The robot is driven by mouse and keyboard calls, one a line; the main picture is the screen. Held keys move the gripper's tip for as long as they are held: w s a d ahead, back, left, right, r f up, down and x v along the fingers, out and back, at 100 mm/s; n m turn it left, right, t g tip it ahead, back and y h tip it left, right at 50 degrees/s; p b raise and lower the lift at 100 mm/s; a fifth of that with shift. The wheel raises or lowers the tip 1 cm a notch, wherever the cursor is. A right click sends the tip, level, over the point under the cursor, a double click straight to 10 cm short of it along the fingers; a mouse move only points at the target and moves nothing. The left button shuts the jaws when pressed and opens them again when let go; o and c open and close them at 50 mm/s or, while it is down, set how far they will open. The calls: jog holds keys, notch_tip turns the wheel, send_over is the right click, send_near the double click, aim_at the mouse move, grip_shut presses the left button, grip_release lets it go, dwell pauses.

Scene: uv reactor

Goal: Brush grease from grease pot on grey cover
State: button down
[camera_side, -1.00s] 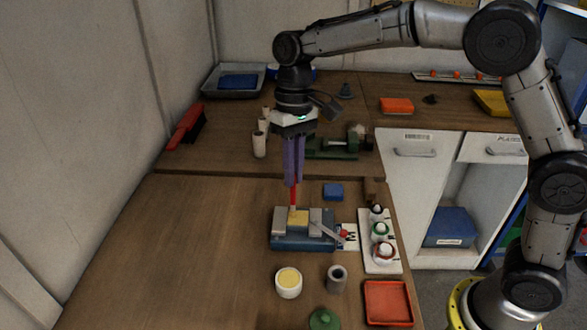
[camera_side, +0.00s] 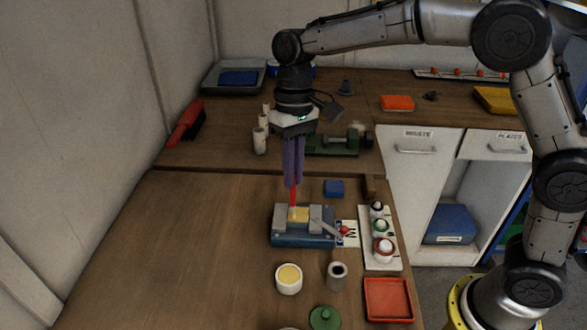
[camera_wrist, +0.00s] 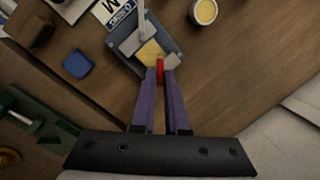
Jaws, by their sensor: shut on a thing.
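My gripper (camera_side: 293,186) is shut on a red-handled brush (camera_side: 293,196), held upright, tip down. The brush tip is at the yellow top of a piece (camera_side: 301,215) clamped between the grey jaws of a blue vise (camera_side: 303,239). In the wrist view the red brush (camera_wrist: 160,67) is between the purple fingers, at the edge of the yellow surface (camera_wrist: 150,52). I cannot tell whether the bristles touch it. The grease pot (camera_side: 289,279) is white with yellow grease and stands in front of the vise. No separate grey cover is clearly visible.
A grey cup (camera_side: 337,275), a green lid (camera_side: 324,318) and a red tray (camera_side: 388,299) stand in front. A white rack (camera_side: 379,255) with several knobs is right of the vise. A blue block (camera_side: 334,188) lies behind. The table's left side is clear.

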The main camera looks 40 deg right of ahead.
jog(key=shift+s+d, duration=0.1)
jog(key=shift+s, duration=0.1)
jog(key=shift+s+d, duration=0.15)
dwell(0.3)
jog(key=shift+s+d, duration=0.45)
jog(key=shift+d, duration=0.05)
dwell(0.7)
notch_tip(320, 180, up, 7)
dwell(1.1)
dwell(0.4)
